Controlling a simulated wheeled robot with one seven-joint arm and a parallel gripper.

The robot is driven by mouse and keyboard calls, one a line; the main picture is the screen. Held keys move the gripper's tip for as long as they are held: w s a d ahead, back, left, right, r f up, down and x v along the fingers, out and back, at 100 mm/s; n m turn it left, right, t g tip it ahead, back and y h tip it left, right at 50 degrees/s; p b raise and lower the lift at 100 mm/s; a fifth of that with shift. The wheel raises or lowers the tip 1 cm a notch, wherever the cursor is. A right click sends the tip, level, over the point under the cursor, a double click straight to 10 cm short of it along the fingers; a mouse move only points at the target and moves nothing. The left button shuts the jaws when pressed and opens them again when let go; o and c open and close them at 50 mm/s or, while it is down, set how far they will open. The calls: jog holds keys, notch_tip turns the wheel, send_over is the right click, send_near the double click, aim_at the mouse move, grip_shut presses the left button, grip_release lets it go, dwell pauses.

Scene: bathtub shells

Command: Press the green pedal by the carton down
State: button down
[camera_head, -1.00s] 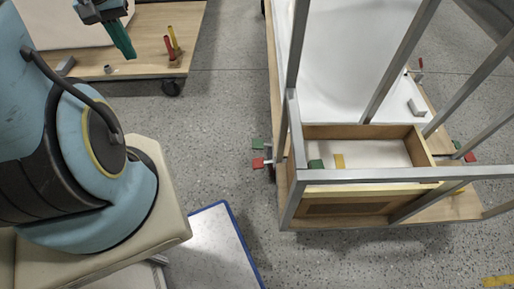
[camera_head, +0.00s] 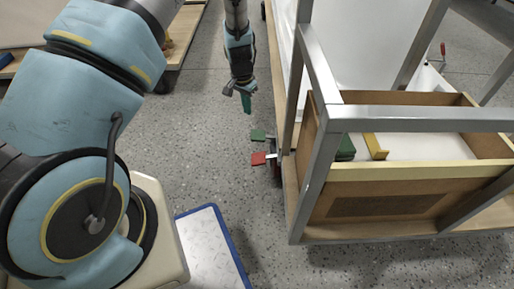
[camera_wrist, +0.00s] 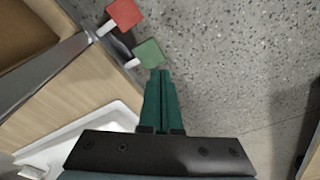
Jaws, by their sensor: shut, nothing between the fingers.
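The green pedal (camera_head: 258,135) sticks out from the left side of the wooden cart, just behind the red pedal (camera_head: 259,158). In the wrist view the green pedal (camera_wrist: 149,52) lies just beyond my fingertips, with the red pedal (camera_wrist: 124,13) farther up and left. My gripper (camera_head: 246,108) has green fingers, is shut and empty, and points down above and behind the green pedal. In the wrist view my gripper (camera_wrist: 160,76) appears close to the pedal's edge; I cannot tell whether it touches. The carton (camera_head: 400,195) is an open brown box on the cart.
A grey metal frame (camera_head: 318,165) stands around the carton, close to the pedals' right. A white shell (camera_head: 345,60) lies on the cart behind it. A blue-edged white panel (camera_head: 212,245) lies at lower left. The speckled floor left of the pedals is clear.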

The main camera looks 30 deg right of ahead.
jog(key=b, duration=0.1)
send_near(256, 135)
jog(key=shift+d+m, duration=0.15)
jog(key=shift+m, duration=0.25)
jog(key=f+b, duration=0.5)
jog(key=f, duration=0.2)
jog(key=shift+w+d+b, duration=0.1)
jog(key=shift+d+b, duration=0.2)
jog(key=shift+b, duration=0.1)
jog(key=shift+f, duration=0.1)
